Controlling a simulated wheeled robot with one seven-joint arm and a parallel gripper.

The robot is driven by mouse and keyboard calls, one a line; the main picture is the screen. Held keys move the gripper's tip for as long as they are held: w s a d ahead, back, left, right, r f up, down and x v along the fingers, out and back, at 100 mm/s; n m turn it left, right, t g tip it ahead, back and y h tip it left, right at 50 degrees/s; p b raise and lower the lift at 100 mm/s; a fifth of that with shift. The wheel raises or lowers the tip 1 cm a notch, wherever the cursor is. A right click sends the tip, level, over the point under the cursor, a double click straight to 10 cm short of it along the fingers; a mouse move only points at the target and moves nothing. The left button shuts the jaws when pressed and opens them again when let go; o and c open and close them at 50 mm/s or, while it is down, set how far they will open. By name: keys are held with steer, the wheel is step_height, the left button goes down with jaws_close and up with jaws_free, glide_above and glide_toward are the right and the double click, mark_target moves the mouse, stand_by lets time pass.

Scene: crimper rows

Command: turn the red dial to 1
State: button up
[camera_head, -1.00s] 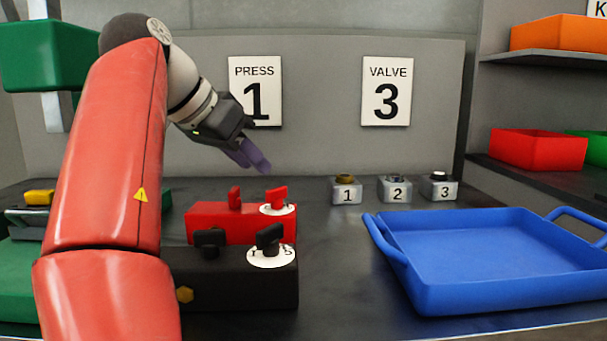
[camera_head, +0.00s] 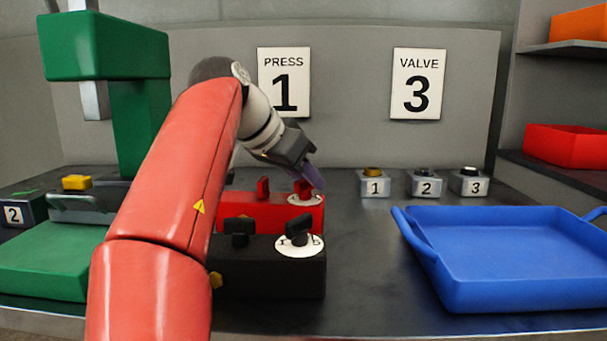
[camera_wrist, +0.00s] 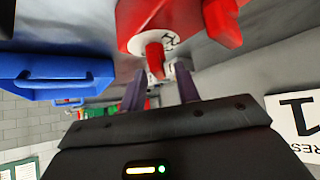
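The red dial (camera_head: 302,188) stands on a white disc at the right end of the red box (camera_head: 255,211). In the wrist view the red dial (camera_wrist: 155,60) shows beyond the fingertips, lined up with the gap between them. The dial's pointing cannot be read. My gripper (camera_head: 316,182) reaches down from the upper left, its purple fingers close to the dial in the head view. In the wrist view my gripper (camera_wrist: 160,76) has its fingers apart with nothing held. Whether a finger touches the dial cannot be told.
A black box (camera_head: 265,270) with a black dial (camera_head: 299,232) stands in front of the red box. A blue tray (camera_head: 520,250) lies at the right, and numbered buttons (camera_head: 425,184) stand behind it. A green press (camera_head: 112,85) is at the left.

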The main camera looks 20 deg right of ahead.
jaws_close()
steer(key=shift+n, duration=0.3)
steer(key=n+t+y, duration=0.1)
steer(key=n, duration=0.1)
steer(key=n+t+y, duration=0.2)
steer(key=n, duration=0.1)
steer(key=shift+f+n+t, duration=0.15)
steer(key=shift+n+t, duration=0.15)
steer(key=n+t+y+b, duration=0.1)
steer(key=n+y+b, duration=0.2)
steer(key=n+y, duration=0.2)
steer(key=shift+n, duration=0.5)
steer(key=n+y, duration=0.4)
steer(key=n, duration=0.1)
steer(key=shift+d+r+g+b, duration=0.2)
steer(key=shift+g+b, duration=0.1)
steer(key=shift+g, duration=0.1)
steer(key=n+g+y+p, duration=0.1)
steer(key=n+y, duration=0.1)
steer(key=n, duration=0.1)
steer(key=shift+r+n, duration=0.1)
steer(key=shift+n, duration=0.3)
steer(key=shift+n+g+y+p, duration=0.8)
steer(key=shift+n+g+p, duration=0.2)
steer(key=shift+n, duration=0.4)
